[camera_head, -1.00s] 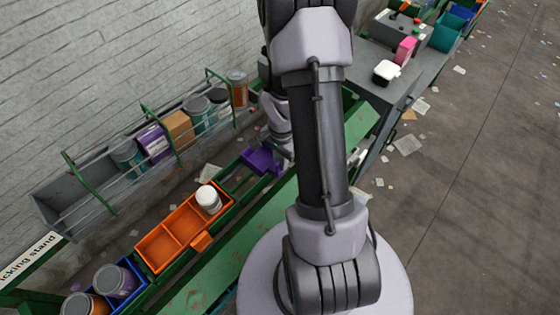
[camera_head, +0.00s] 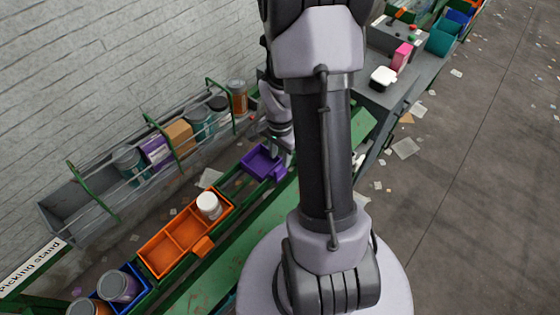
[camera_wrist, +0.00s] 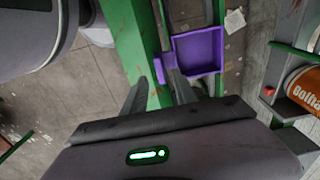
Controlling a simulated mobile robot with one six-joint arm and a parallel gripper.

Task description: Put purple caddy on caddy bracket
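The purple caddy (camera_head: 259,163) is an open-topped tray with a small side handle. In the head view it sits at the green rail frame, the caddy bracket (camera_head: 236,186), beyond the orange caddy; I cannot tell whether it is fully seated. In the wrist view the caddy (camera_wrist: 199,50) looks empty, with its handle (camera_wrist: 158,70) pointing left. My gripper (camera_wrist: 157,78) is open, its two fingers apart near the handle, with nothing visibly clamped. In the head view my gripper (camera_head: 279,152) is beside the caddy's upper right side, partly hidden by my arm.
The orange caddy (camera_head: 165,255) holds a white jar (camera_head: 209,205). A blue caddy (camera_head: 138,272) with canisters is at lower left. A grey wall trough (camera_head: 62,210) holds several canisters and a box. The green belt (camera_head: 222,262) runs beside the caddies. A grey table (camera_head: 388,98) is at upper right.

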